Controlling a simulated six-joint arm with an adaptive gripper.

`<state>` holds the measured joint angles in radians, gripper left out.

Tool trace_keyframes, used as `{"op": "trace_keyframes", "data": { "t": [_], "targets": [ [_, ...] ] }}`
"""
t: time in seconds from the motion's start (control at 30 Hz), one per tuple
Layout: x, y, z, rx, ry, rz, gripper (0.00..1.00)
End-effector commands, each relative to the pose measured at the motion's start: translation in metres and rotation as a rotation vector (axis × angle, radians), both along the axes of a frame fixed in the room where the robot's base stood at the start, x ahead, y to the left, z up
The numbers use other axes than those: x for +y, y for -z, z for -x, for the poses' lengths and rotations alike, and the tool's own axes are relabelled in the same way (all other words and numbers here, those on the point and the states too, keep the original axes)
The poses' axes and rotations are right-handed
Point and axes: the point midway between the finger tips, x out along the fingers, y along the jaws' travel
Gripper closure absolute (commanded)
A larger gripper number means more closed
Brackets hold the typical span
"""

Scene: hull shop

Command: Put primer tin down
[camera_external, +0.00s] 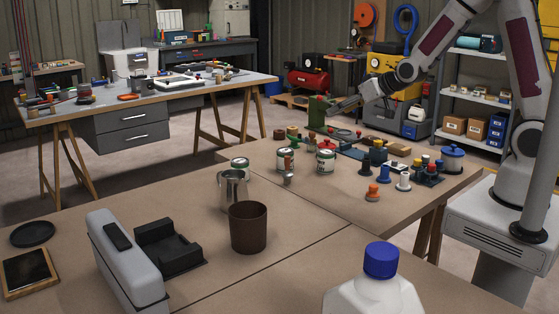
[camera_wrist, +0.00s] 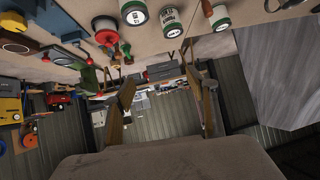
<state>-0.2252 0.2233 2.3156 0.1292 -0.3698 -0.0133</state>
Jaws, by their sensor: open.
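Several small white-labelled tins with green bands stand on the brown bench. One tin (camera_external: 326,160) has something red on top, another tin (camera_external: 285,159) is to its left, and a third (camera_external: 240,165) stands behind a metal mug. I cannot read the labels, so I cannot tell which is the primer tin. Three tins show along the top of the wrist view, including a middle one (camera_wrist: 171,21). My gripper (camera_external: 338,108) is raised above the far side of the bench, pointing left. In the wrist view its fingers (camera_wrist: 167,92) are apart with nothing between them.
A metal mug (camera_external: 233,188), a brown cup (camera_external: 248,227) and a blue-capped white bottle (camera_external: 375,290) are nearer the camera. Coloured pegs (camera_external: 403,182) crowd the right. Bare bench (camera_external: 310,205) lies in front of the tins.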

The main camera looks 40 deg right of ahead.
Motion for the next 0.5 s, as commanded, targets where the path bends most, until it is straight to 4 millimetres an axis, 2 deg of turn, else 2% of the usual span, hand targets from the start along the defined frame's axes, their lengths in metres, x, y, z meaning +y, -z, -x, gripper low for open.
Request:
{"op": "trace_keyframes", "data": {
  "t": [0.1,0.5],
  "targets": [
    [-0.011,-0.018,0.017,0.029,0.004,0.002,0.42],
    [-0.043,-0.056,0.086,0.148,0.018,0.019,0.42]
  ]
}}
